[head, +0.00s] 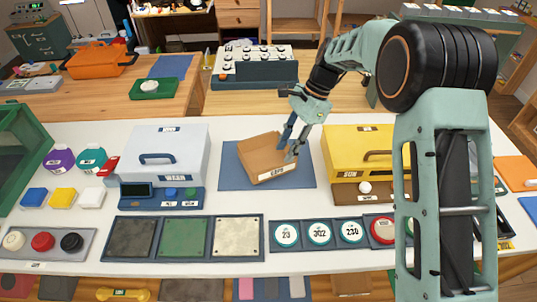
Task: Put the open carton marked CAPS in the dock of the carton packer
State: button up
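The open brown cardboard carton (262,160) with a white label reading CAPS sits turned at an angle over a blue mat (232,178) in the middle of the white table. Its top is open and it looks empty. My gripper (288,150) is at the carton's right edge, reaching down from the upper right. Its two fingers show apart, close to the right wall; whether they touch it I cannot tell. I see no readable name for the carton packer, so I cannot tell which thing is its dock.
A pale blue lidded box (183,145) stands left of the mat, a yellow box (345,145) right of it. In front lie three square panels (184,237) and round numbered pieces (319,233). My arm hides part of the right side. A knobbed console (255,72) stands behind.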

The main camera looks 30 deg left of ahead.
aim_at(276, 167)
jog(key=x, duration=0.7)
jog(key=shift+s+a+f+p, duration=0.15)
jog(key=shift+s+p, duration=0.15)
jog(key=shift+p, duration=0.05)
jog(key=shift+c, duration=0.3)
grip_shut()
